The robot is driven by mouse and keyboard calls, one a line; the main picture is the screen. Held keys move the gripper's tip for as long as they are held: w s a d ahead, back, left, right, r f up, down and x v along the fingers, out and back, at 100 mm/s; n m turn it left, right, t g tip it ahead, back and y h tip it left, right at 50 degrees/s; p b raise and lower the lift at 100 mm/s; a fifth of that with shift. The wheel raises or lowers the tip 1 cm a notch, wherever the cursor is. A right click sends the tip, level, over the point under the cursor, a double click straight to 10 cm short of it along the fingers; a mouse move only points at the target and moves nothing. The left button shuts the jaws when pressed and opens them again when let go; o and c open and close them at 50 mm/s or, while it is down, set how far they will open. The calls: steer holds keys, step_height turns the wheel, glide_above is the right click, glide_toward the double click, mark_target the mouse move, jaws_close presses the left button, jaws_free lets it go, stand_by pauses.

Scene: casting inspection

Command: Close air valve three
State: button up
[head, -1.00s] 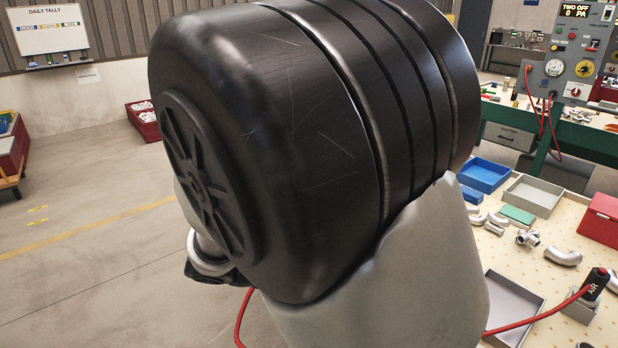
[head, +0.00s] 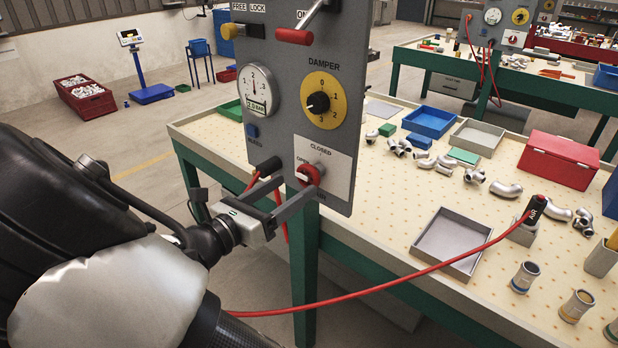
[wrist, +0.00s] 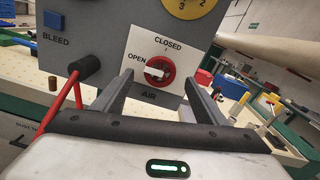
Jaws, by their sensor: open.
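The air valve is a red round knob (head: 310,174) with a white bar, on a white plate low on the grey panel (head: 330,45). The wrist view shows the same knob (wrist: 159,71), its white bar lying sideways toward OPEN at the left; CLOSED is written above and AIR below. No number shows on this plate. My gripper (head: 296,187) is open and faces the plate. In the wrist view its fingers (wrist: 159,80) stand on either side of the knob, with nothing held. I cannot tell whether they touch the knob.
A black hose fitting (head: 268,167) with a red hose sticks out left of the knob. The yellow damper dial (head: 319,100) is above, and a lever with a red grip (head: 294,37) juts out at the top. The bench (head: 400,225) behind carries trays and pipe pieces.

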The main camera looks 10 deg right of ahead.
mark_target(305, 178)
steer(key=x, duration=0.7)
steer(key=shift+b, duration=0.4)
steer(key=c, duration=1)
steer(key=shift+c, duration=0.2)
